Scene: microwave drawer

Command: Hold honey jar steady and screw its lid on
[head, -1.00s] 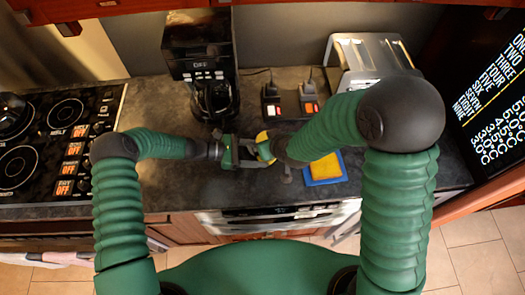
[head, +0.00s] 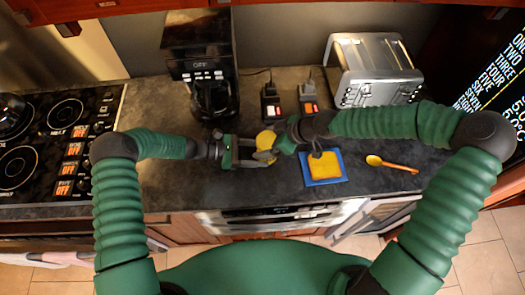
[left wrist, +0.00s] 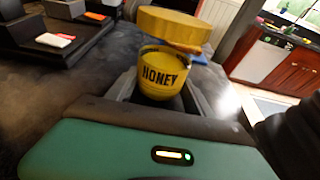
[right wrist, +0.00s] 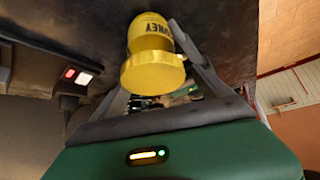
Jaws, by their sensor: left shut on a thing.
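The yellow honey jar (left wrist: 163,75) stands between the fingers of my left gripper (head: 235,152), which is shut on it, over the counter. In the right wrist view the lid (right wrist: 152,73) is in front of the jar (right wrist: 150,35). My right gripper (head: 270,152) is beside the jar, with its fingers spread on either side of the lid and no clear contact. In the head view the grippers partly hide the jar.
A blue-edged yellow sponge (head: 323,167) and a yellow-orange spoon (head: 392,164) lie to the right. A coffee maker (head: 210,80) and toaster (head: 375,72) stand behind, with two small switch boxes (head: 271,102) between. The stove (head: 55,140) is at left.

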